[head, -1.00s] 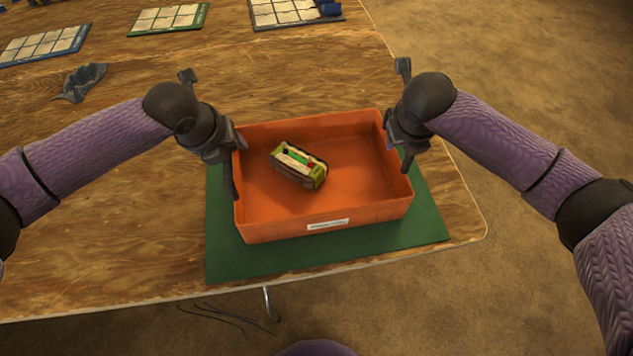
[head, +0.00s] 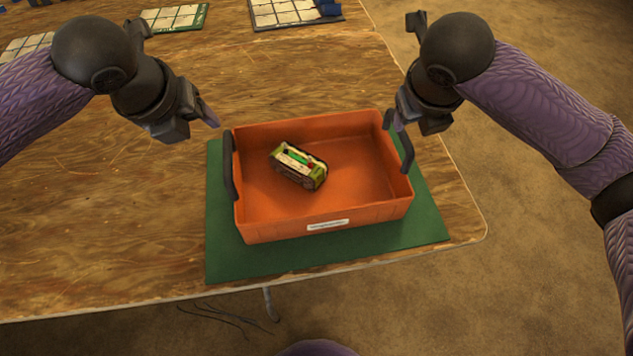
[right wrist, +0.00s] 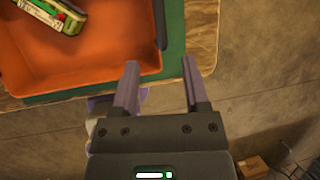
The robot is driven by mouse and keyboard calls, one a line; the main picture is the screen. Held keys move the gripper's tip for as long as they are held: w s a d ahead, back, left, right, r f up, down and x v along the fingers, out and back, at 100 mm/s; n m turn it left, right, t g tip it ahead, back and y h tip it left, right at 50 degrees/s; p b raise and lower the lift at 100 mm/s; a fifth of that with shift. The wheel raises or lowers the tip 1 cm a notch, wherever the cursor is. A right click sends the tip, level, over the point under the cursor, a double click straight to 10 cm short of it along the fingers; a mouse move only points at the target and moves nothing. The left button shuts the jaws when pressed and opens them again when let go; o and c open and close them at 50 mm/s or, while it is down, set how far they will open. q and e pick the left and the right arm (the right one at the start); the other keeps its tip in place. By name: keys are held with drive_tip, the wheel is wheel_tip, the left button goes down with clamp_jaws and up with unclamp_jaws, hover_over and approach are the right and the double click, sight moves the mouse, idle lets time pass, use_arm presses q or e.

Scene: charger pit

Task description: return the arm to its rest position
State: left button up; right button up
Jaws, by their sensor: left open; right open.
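My left gripper (head: 211,116) is open and empty, above and to the left of the orange tray's far left corner. My right gripper (head: 399,119) is raised near the tray's far right corner, beside its right handle. In the right wrist view, the right gripper's fingers (right wrist: 158,85) are apart with nothing between them, and the tray (right wrist: 110,60) lies beyond them. The orange tray (head: 350,209) sits on a green mat (head: 225,258), with a dark handle on each short side. A green and cream battery-like charger piece (head: 298,167) lies in the tray.
The wooden table (head: 100,230) is mostly clear left of the mat. Boards with pale tiles lie at the far edge, one green (head: 174,18) and one dark (head: 285,12). The table's right edge is close to the mat, with brown floor beyond.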

drive_tip(key=shift+v, duration=0.8)
